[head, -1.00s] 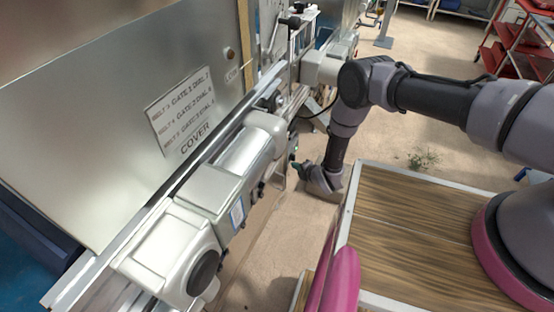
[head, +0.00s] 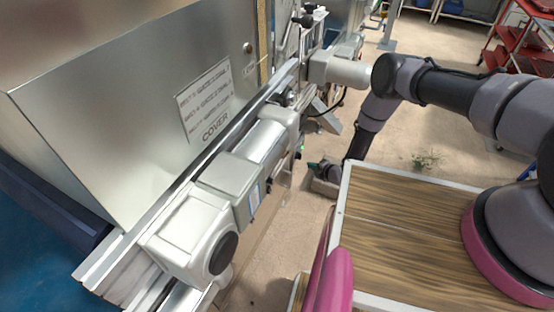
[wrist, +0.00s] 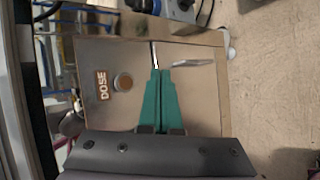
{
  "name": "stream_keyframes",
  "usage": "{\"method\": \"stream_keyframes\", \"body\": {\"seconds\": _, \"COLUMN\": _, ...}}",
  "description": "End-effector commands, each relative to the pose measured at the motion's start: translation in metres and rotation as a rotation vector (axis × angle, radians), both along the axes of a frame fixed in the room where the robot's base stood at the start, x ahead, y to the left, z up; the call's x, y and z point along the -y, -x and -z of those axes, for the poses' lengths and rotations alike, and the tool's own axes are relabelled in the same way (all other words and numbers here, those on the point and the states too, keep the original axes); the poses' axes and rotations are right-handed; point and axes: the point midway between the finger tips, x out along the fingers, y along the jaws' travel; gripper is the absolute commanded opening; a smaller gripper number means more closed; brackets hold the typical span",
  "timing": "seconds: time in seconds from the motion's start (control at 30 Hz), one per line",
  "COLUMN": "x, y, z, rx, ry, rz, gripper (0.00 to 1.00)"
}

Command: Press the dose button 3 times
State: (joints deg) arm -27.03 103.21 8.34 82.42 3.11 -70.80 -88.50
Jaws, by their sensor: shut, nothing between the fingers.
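The dose button (wrist: 123,82) is a round brownish button with a pale rim on a grey panel (wrist: 200,105) in the wrist view. A brown DOSE label (wrist: 102,85) sits just left of it. My gripper (wrist: 160,72) has teal fingers, shut together with nothing between them. Its tips lie right of the button and appear apart from it; the distance in depth is hard to tell. In the head view my gripper (head: 316,167) is low beside the machine, partly hidden, with a bit of teal showing.
A metal cover (head: 130,90) with a printed sign (head: 206,100) and a small round knob (head: 248,48) stands at left. Pale motor housings (head: 190,232) run along its rail. A wood-topped surface (head: 400,220) is at right. A red cart (head: 510,45) stands far back on open floor.

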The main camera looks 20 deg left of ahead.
Motion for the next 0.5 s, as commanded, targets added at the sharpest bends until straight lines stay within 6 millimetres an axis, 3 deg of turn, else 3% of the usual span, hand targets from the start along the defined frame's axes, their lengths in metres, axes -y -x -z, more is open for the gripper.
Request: {"method": "stream_keyframes", "body": {"seconds": 0.5, "x": -0.0031, "y": -0.002, "z": -0.0003, "rx": 0.001, "ry": -0.002, "rz": 0.001, "gripper": 0.0}}
